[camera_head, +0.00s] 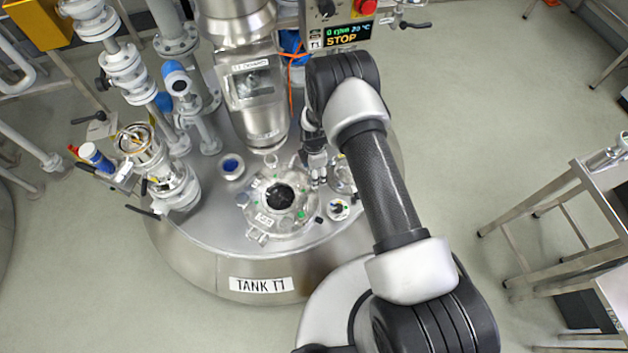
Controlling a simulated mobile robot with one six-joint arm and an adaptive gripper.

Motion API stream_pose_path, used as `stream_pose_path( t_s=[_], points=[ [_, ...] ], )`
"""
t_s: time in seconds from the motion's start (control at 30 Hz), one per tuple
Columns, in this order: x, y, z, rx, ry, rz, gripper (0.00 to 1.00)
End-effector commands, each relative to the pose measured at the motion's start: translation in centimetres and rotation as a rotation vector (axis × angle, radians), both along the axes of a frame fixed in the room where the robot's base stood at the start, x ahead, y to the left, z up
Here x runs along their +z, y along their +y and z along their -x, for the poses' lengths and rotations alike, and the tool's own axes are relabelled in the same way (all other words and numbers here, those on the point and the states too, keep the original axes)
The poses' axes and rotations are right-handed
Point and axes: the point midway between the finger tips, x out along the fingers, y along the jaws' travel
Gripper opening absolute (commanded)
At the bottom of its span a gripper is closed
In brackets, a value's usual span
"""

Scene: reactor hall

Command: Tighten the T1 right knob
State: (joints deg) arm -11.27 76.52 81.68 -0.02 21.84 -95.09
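Tank T1 (190,255) is a round steel vessel with a "TANK T1" label (261,284) on its front. On its top is a round steel lid (256,205) with a dark centre (280,196) and small fittings and green marks around its rim. My gripper (317,183) points down at the upper right edge of this lid, close to the lid's right-hand fastening. The right knob cannot be made out clearly there, as the gripper covers that spot. Whether the fingers touch or grip anything is too small to tell.
A steel motor column (262,115) stands behind the lid. A control box with a "0 rpm 20 °C STOP" display (347,37) and red button (366,6) is at the top. Pipes and valves (130,75) crowd the left. A steel table (610,178) stands at right. Floor (480,110) between is clear.

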Motion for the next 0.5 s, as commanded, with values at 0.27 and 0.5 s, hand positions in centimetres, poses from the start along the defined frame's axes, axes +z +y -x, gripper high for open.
stream_pose_path(
  t_s=[0.27, 0.5],
  points=[
    [-4.6, 0.0, 0.0, 0.000, 0.000, 0.000, 0.62],
    [-5.5, 0.0, 0.0, -0.001, -0.001, 0.000, 0.62]
  ],
)
